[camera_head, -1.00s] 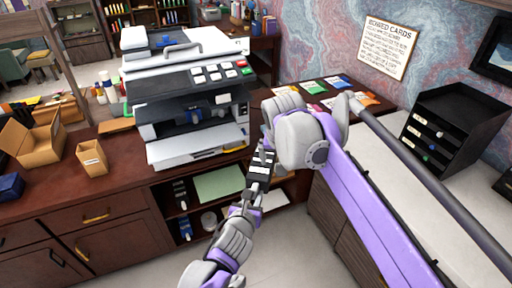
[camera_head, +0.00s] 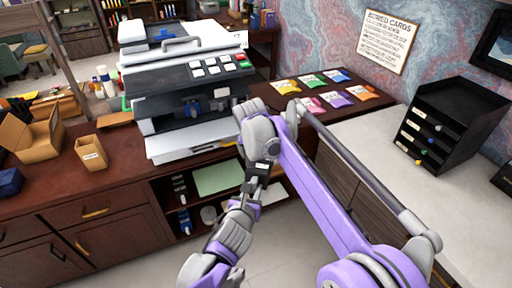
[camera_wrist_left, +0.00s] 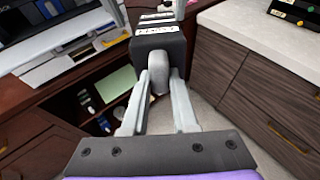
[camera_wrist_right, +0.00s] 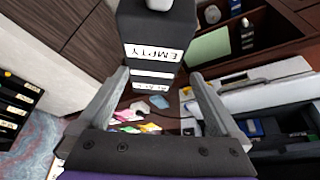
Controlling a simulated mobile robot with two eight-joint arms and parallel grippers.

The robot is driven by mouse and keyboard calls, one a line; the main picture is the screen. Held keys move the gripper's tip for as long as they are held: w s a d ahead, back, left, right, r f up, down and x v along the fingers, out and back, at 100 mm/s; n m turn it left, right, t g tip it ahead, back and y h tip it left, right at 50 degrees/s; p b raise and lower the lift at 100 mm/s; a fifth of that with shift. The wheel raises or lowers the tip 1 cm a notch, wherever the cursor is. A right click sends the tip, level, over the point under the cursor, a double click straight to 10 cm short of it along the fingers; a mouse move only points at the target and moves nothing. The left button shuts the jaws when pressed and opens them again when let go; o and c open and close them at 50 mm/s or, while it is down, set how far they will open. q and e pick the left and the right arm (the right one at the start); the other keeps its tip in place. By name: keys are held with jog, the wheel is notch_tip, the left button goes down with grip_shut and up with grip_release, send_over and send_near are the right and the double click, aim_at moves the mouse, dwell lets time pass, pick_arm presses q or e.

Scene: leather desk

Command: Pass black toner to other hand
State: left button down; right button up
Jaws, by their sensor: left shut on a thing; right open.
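The black toner is a dark block with white labels, one reading EMPTY upside down in the right wrist view (camera_wrist_right: 150,28). In the left wrist view my left gripper (camera_wrist_left: 158,88) is shut on the near end of the toner (camera_wrist_left: 160,42). In the head view the toner is small and partly hidden between my left gripper (camera_head: 251,187) and my right gripper (camera_head: 261,168), in front of the counter. In the right wrist view my right gripper (camera_wrist_right: 160,76) is open, its fingers spread toward the toner's labelled end. I cannot tell whether they touch it.
A large printer (camera_head: 190,85) stands on the wooden counter (camera_head: 120,160), above open shelves (camera_head: 205,205). Colored cards (camera_head: 325,90) lie on the back counter. A black drawer organizer (camera_head: 450,125) stands on the pale countertop at right. Small cardboard boxes (camera_head: 91,153) stand at left.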

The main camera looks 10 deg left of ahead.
jog(key=shift+x, duration=1.45)
jog(key=shift+c, duration=0.2)
jog(key=shift+d, duration=0.1)
grip_shut()
jog(key=shift+o, duration=0.2)
grip_release()
jog(key=shift+r, duration=0.1)
